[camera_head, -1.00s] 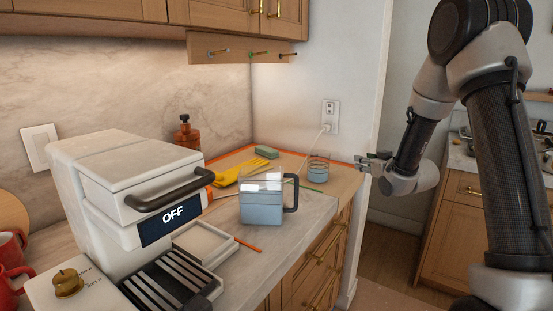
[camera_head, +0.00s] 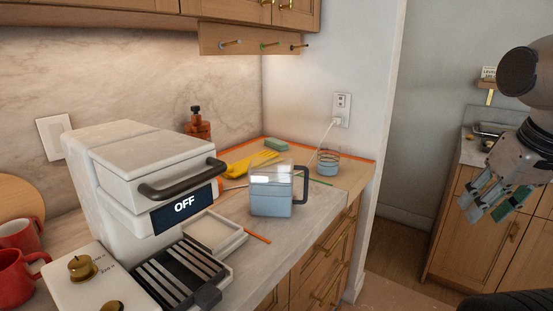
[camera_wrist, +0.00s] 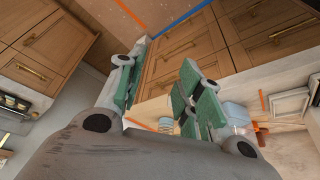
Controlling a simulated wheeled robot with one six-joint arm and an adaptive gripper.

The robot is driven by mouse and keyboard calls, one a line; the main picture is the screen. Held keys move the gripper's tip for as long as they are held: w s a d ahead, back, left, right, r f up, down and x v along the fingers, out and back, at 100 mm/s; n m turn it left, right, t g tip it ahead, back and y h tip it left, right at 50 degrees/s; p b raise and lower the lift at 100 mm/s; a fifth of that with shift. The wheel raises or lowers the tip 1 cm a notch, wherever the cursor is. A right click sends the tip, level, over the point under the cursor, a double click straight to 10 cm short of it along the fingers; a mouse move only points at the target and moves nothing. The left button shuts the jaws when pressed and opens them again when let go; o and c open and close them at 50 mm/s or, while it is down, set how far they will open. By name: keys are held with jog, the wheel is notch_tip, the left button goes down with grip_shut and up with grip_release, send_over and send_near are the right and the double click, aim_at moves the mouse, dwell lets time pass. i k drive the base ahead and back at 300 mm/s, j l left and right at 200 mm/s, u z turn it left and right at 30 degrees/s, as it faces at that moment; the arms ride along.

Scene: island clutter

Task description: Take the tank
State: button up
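The tank (camera_head: 271,193) is a clear, squarish container holding pale blue water, with a dark handle on its right side. It stands upright on the counter, right of the white coffee machine (camera_head: 140,180). In the wrist view a bluish container (camera_wrist: 236,113), probably the tank, is partly hidden behind the right finger. My gripper (camera_head: 492,197) is at the far right of the head view, well apart from the tank and off the counter's edge. In the wrist view my gripper (camera_wrist: 158,72) has its green-padded fingers spread, with nothing between them.
A glass with blue liquid (camera_head: 328,163) stands behind and right of the tank. Yellow gloves (camera_head: 250,165), a green sponge (camera_head: 276,144) and an amber bottle (camera_head: 197,125) are behind it. A white tray (camera_head: 215,232) lies left. Red mugs (camera_head: 18,265) stand front left.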

aim_at(271, 181)
jog(key=l+u, duration=0.8)
jog(key=l, duration=0.2)
jog(key=l+u, duration=0.4)
jog(key=l, duration=0.1)
